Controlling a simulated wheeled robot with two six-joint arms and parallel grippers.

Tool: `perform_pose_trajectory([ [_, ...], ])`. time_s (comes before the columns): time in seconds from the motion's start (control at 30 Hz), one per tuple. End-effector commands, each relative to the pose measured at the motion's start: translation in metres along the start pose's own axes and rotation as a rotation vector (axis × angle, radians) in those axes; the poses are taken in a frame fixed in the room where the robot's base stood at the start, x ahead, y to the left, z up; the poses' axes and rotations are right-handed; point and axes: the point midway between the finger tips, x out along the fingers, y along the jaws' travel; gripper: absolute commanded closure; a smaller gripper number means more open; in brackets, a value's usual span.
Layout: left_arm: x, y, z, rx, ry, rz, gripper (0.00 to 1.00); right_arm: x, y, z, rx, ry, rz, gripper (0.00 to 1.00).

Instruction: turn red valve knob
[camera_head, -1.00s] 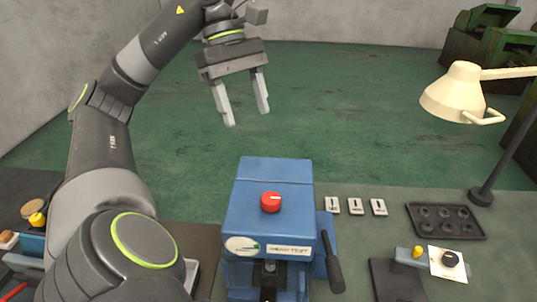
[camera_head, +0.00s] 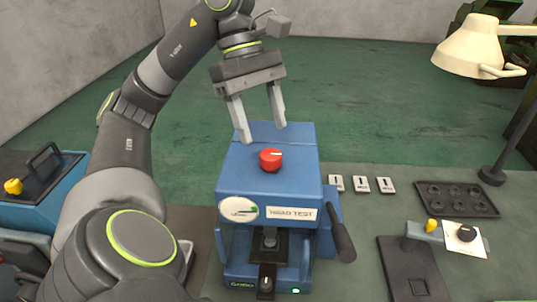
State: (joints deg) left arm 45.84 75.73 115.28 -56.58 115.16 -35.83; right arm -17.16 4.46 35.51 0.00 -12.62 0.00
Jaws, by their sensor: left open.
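The red valve knob (camera_head: 270,159) sits on top of a blue machine (camera_head: 235,182) labelled "HEAD TEST". A light pointer line marks the knob's top. My left gripper (camera_head: 263,136) hangs down from the upper left, open and empty. In the picture its fingertips are just above the knob, near the machine's back edge. The fingers look apart from the knob; their exact height over it is hard to tell. My right gripper is not in view.
A black lever (camera_head: 341,236) sticks out at the machine's right side. Small white labelled blocks (camera_head: 360,185), a dark tray (camera_head: 456,198) and a cream lamp (camera_head: 468,48) are to the right. A blue box with a yellow knob (camera_head: 13,187) is at the left.

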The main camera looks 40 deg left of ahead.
Motion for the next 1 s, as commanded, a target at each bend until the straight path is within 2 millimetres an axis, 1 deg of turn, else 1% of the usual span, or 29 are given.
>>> perform_pose_trajectory([
  [0.03, 0.013, 0.000, -0.002, 0.002, -0.001, 0.000, 0.42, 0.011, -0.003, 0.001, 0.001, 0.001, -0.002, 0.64],
  [0.17, 0.028, 0.000, -0.002, 0.001, 0.000, 0.000, 0.42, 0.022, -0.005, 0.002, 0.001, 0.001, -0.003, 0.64],
  [0.2, 0.030, 0.000, 0.000, -0.002, 0.001, -0.002, 0.42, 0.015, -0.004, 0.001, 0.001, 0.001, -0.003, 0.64],
  [0.33, 0.043, 0.000, 0.000, -0.002, 0.000, -0.002, 0.42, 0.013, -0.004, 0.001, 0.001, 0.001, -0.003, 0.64],
  [0.5, 0.049, 0.000, 0.000, 0.000, 0.000, -0.001, 0.42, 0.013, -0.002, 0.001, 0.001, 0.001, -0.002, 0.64],
  [0.73, 0.050, 0.000, 0.000, 0.000, 0.000, 0.000, 0.42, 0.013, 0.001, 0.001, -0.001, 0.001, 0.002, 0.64],
  [0.77, 0.050, 0.000, 0.000, 0.000, 0.000, 0.000, 0.45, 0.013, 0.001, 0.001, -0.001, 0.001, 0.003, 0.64],
  [1.0, 0.050, 0.000, 0.000, -0.001, 0.000, 0.000, 0.76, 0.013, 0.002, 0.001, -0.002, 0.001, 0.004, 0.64],
])
